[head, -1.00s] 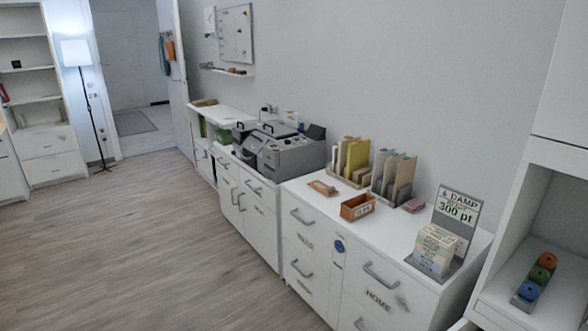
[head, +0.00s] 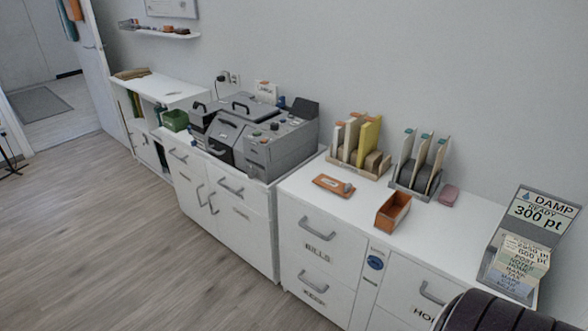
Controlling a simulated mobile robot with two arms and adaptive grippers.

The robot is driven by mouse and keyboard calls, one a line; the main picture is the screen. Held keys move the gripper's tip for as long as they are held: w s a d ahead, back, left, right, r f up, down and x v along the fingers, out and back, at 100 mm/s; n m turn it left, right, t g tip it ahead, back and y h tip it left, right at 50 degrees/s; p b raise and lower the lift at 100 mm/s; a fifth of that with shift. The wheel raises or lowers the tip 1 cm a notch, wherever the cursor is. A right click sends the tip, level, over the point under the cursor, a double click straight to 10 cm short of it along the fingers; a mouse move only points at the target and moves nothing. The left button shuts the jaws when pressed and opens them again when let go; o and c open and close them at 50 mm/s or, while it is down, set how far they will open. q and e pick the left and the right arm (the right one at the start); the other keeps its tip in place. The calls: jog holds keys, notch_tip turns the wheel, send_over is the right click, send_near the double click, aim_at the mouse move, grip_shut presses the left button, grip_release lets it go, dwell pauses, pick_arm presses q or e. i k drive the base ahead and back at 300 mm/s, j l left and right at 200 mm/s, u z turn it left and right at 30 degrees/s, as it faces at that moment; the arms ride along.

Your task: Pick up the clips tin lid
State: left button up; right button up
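The clips tin lid looks to be the flat orange-brown plate (head: 333,185) with a small grey knob and a pale label. It lies on the white cabinet top, left of an open orange-brown tin (head: 393,211). The lid and the tin are apart. Neither of my grippers is in view. A dark ribbed rounded part, apparently of my own arm, shows at the bottom right edge.
Behind the lid stand a wooden file rack (head: 358,147) and a grey rack (head: 420,164). A pink block (head: 449,196) and a grey sign stand (head: 529,235) are to the right. A grey machine (head: 255,134) is left. Bare cabinet top lies around the lid.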

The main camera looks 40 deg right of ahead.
aim_at(338, 186)
jog(key=i+z, duration=0.35)
jog(key=i+j+z, duration=0.2)
jog(key=i+z, duration=0.15)
jog(key=i+j+z, duration=0.35)
jog(key=i+l, duration=0.05)
